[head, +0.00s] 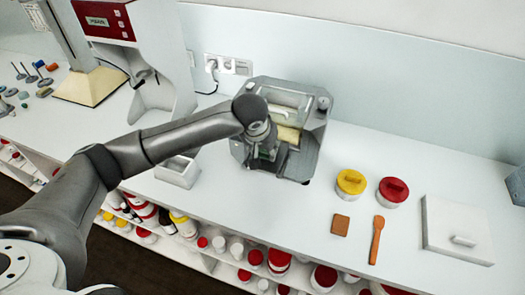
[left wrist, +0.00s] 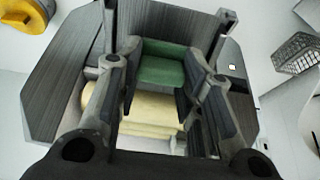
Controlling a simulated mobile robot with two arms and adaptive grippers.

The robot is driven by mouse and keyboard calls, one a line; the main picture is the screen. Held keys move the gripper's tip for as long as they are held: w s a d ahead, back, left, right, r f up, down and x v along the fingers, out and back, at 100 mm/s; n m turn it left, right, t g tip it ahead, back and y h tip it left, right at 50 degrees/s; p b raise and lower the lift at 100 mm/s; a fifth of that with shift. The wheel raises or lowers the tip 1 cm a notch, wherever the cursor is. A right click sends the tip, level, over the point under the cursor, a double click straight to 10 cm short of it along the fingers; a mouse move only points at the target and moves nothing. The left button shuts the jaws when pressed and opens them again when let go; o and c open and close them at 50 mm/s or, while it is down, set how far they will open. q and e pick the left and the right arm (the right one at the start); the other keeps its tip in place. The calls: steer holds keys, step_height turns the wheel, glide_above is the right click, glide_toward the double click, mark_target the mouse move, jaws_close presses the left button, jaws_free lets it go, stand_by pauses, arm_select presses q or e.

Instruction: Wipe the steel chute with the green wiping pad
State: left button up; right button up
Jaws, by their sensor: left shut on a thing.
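My left gripper (head: 266,148) is shut on the green wiping pad (left wrist: 163,68) and reaches down into the grey mill (head: 312,130) on the counter. In the left wrist view the pad sits between the two fingers (left wrist: 163,82). A grey brushed-metal sloping plate, which looks like the steel chute (left wrist: 165,26), lies just beyond the pad. I cannot tell whether the pad touches it. Cream-coloured rollers or material (left wrist: 150,108) show below and behind the pad. In the head view my arm and gripper hide most of the pad and part of the chute. My right gripper is not in view.
A small open bin (head: 178,172) is left. Shelves with jars run below the counter.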

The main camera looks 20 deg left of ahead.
mark_target(263, 163)
arm_select(q)
steer(key=shift+w+r, duration=0.35)
steer(key=shift+w, duration=0.4)
steer(key=shift+s+f, duration=0.4)
steer(key=shift+s, duration=0.3)
steer(key=shift+s+f, duration=0.35)
steer(key=shift+s, duration=0.35)
steer(key=shift+s+f, duration=0.4)
steer(key=shift+s, duration=0.3)
step_height(263, 163, up, 2)
steer(key=shift+r, duration=0.1)
steer(key=shift+s+r, duration=0.25)
steer(key=shift+r, duration=1.2)
steer(key=shift+s+r, duration=0.2)
steer(key=shift+r, duration=1.2)
